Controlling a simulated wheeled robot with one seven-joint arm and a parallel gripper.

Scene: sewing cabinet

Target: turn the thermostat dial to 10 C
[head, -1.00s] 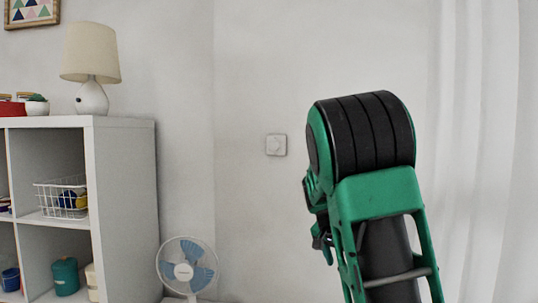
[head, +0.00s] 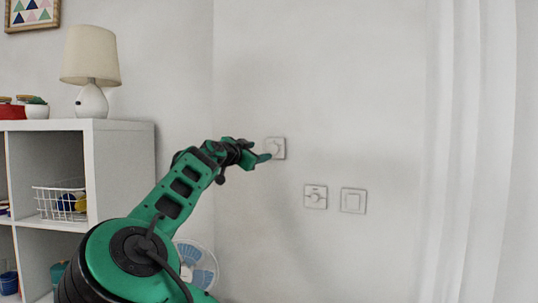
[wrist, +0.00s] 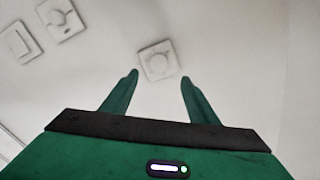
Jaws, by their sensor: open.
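A square white wall plate with a round dial (head: 278,147) is on the wall in the head view, left of and above two other plates. It also shows in the wrist view (wrist: 158,60), just beyond and between my fingertips; its markings are too small to read. My gripper (head: 266,156) is at this plate's left edge in the head view, where a finger covers a little of it. In the wrist view my gripper (wrist: 159,76) is open and empty, one finger to each side of the dial. I cannot tell whether the fingers touch it.
A second plate with a knob (head: 315,196) and a plain switch plate (head: 353,201) are lower right on the wall. A white shelf (head: 122,180) with a lamp (head: 91,70) stands left. A fan (head: 198,262) is partly behind my arm. A pale curtain (head: 470,150) hangs right.

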